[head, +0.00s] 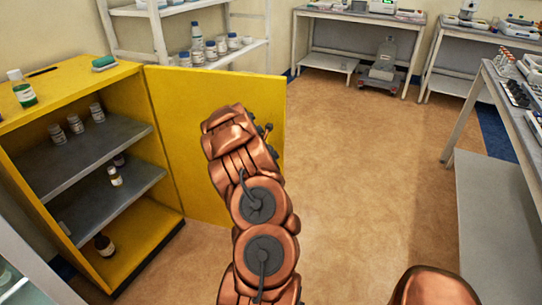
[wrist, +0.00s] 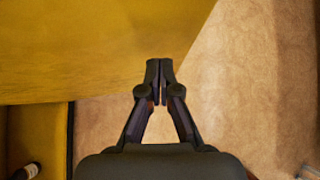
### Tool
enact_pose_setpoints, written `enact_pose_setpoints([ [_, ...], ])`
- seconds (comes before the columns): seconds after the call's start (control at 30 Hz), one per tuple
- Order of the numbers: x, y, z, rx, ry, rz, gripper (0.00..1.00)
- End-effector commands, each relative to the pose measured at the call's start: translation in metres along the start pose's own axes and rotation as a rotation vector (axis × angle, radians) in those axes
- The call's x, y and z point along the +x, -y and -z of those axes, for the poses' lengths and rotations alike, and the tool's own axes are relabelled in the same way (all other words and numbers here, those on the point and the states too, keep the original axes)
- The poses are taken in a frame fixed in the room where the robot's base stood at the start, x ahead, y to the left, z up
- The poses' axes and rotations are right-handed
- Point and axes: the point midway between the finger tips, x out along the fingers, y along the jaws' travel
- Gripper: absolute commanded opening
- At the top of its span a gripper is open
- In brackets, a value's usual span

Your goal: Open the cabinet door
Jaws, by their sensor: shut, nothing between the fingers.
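The yellow cabinet (head: 90,72) stands at the left in the head view, with its front open to view. Its yellow door (head: 172,105) is swung out wide to the right of the opening. In the wrist view the door (wrist: 90,45) fills the upper left. My gripper (wrist: 160,68) is shut and empty, with its fingertips by the lower edge of the door in that view; I cannot tell if they touch it. In the head view my arm covers part of the door and hides the fingers.
Grey shelves (head: 75,155) inside the cabinet hold several small bottles. A white rack (head: 180,10) with bottles stands behind the door. A lab table (head: 487,85) stands at the right. The brown floor (head: 350,170) between is clear.

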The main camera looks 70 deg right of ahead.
Motion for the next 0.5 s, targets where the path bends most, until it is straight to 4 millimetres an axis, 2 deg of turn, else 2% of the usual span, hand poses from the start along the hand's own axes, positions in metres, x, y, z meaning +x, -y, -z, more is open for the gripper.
enact_pose_setpoints([
  [0.27, -0.017, 0.0, 0.02, -0.002, 0.002, -0.004, 0.0],
  [0.5, -0.048, 0.003, 0.019, -0.003, 0.002, -0.003, 0.0],
])
